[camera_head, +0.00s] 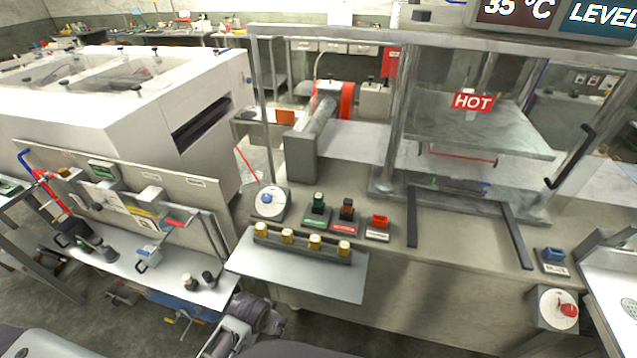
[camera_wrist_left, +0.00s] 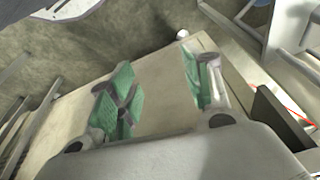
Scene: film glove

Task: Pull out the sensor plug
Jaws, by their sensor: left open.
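I cannot tell for sure which part is the sensor plug. On the press bench, three small blocks stand on labelled bases: a dark and green one (camera_head: 318,202), a dark and brown one (camera_head: 346,208) and a red one (camera_head: 379,221). A blue block (camera_head: 553,254) sits on its own base at the far right. My left gripper (camera_head: 262,316) is low at the bottom, in front of the bench and below these blocks. In the left wrist view its green-padded fingers (camera_wrist_left: 158,92) are apart with nothing between them. My right gripper is out of view.
A light plate (camera_head: 295,279) with several yellow-topped pieces (camera_head: 314,242) on a dark rail juts from the bench front. A white round dial (camera_head: 268,204) is behind it. A red knob (camera_head: 568,310) is at right.

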